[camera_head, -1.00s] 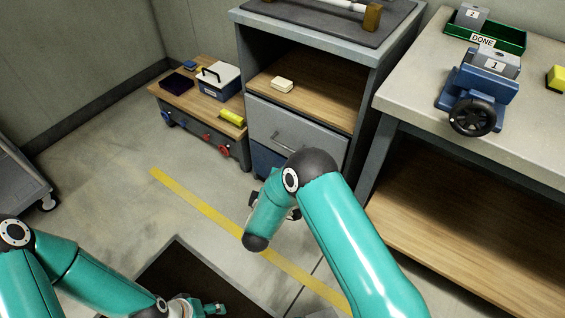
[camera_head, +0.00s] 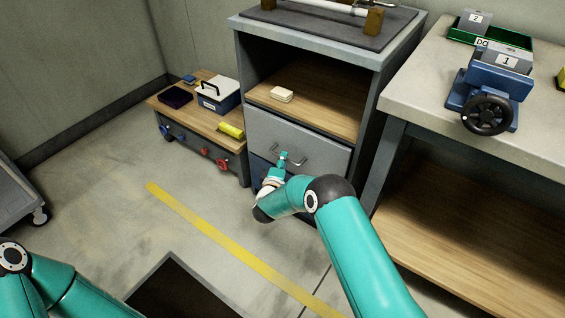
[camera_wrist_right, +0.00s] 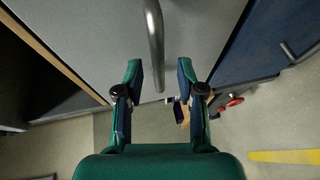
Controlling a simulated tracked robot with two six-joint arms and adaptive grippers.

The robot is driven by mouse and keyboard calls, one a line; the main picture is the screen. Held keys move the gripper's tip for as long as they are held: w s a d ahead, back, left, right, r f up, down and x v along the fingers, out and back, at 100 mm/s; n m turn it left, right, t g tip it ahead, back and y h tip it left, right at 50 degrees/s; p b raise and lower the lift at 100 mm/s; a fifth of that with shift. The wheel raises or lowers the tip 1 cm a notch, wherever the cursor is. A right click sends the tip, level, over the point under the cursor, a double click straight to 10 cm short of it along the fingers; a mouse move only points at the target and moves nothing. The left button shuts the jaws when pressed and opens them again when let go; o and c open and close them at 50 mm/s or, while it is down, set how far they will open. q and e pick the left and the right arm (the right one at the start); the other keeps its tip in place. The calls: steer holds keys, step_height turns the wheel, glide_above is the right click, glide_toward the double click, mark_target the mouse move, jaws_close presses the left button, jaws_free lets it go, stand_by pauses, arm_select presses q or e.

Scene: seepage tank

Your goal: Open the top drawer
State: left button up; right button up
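The top drawer (camera_head: 325,152) has a grey front in the cabinet below the wooden shelf, and it looks shut. Its metal bar handle (camera_head: 301,161) is in the middle of the front. In the right wrist view the handle (camera_wrist_right: 155,35) runs down from the top edge, ahead of the gap between the fingers. My right gripper (camera_wrist_right: 160,78) is open with nothing held; in the head view its fingertips (camera_head: 284,157) overlap the handle. I cannot tell whether they touch it. My left gripper is out of view; only its arm shows at lower left.
A blue lower drawer (camera_head: 259,172) is under the grey one, partly hidden by my right arm. A low wooden bench (camera_head: 208,116) with a toolbox (camera_head: 218,94) stands left of the cabinet. A workbench (camera_head: 425,92) stands at right. The floor by the yellow line is clear.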

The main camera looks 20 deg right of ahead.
steer(key=shift+x, duration=1.15)
jaws_close()
steer(key=shift+a, duration=0.15)
